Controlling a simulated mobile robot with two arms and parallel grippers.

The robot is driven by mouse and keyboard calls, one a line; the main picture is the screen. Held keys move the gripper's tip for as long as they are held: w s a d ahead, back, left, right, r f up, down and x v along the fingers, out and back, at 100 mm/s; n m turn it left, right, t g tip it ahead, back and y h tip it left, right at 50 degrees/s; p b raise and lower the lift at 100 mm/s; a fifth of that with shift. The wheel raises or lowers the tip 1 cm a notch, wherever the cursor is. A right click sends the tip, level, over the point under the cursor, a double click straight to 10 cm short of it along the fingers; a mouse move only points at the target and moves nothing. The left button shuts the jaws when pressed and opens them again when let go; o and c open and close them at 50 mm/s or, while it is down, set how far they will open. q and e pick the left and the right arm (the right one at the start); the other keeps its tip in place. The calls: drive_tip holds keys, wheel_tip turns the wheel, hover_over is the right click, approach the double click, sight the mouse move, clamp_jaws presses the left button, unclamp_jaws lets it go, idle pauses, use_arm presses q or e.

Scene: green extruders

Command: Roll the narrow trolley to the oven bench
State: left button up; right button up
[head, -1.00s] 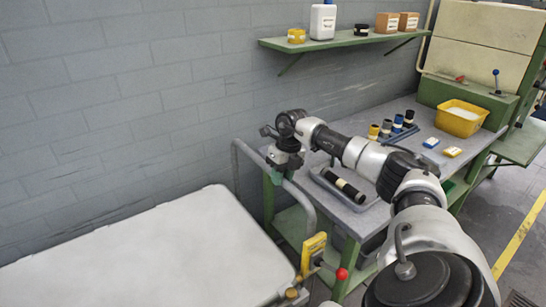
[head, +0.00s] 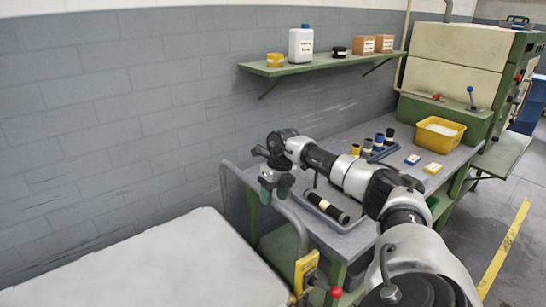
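The narrow trolley has a long pale, worn top (head: 150,265) at the lower left and a bent grey tube handle (head: 236,178) at its right end. My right gripper (head: 275,190) points down at the handle's upper bar. Its two dark fingers look apart, with a gap between them; I cannot tell whether they touch the bar. The oven bench (head: 330,238), with a grey top and green legs, stands just right of the handle. The cream and green oven (head: 455,58) stands at its far end. My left gripper is not in view.
A yellow bracket with a red knob (head: 335,292) sits near the trolley's right end. The bench holds a tray with a dark roller (head: 326,207), several small bottles and a yellow bin (head: 439,134). A wall shelf (head: 320,66) hangs above. Floor with a yellow line (head: 503,250) is clear at right.

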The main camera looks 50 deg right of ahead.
drive_tip(key=shift+a, duration=0.1)
drive_tip(key=shift+r, duration=0.3)
wheel_tip(320, 180, up, 10)
drive_tip(key=d+b, duration=0.1)
drive_tip(key=d, duration=0.1)
drive_tip(key=shift+s, duration=0.25)
drive_tip(key=shift+d+f, duration=0.1)
